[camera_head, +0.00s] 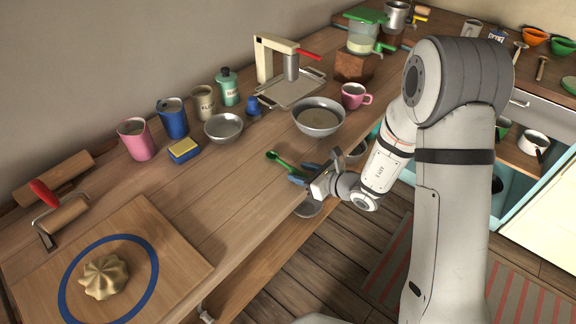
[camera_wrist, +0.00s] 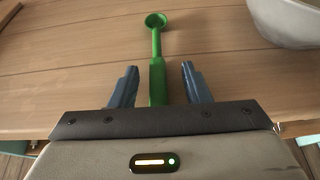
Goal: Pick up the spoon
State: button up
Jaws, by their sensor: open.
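The green spoon (camera_wrist: 156,45) lies on the wooden counter, its bowl pointing away from my gripper in the wrist view. It also shows in the head view (camera_head: 274,157), near the counter's front edge. My gripper (camera_wrist: 159,78) is open, with one blue-grey finger on each side of the spoon's handle. Both fingers are apart from the handle. The handle's near end is hidden behind the gripper body. In the head view my gripper (camera_head: 299,179) is low over the counter edge.
A metal bowl (camera_head: 318,130) stands close beyond the spoon, and its pale side shows at the wrist view's upper right (camera_wrist: 290,20). A pink cup (camera_head: 354,97), a small bowl (camera_head: 223,139) and a yellow-blue sponge (camera_head: 184,150) stand farther back. The counter left of the spoon is clear.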

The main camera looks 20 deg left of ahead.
grip_shut()
dwell(0.3)
notch_tip(320, 180, up, 10)
jog(key=shift+b, duration=0.3)
dwell(0.5)
jog(key=c, duration=0.6)
grip_release()
grip_shut()
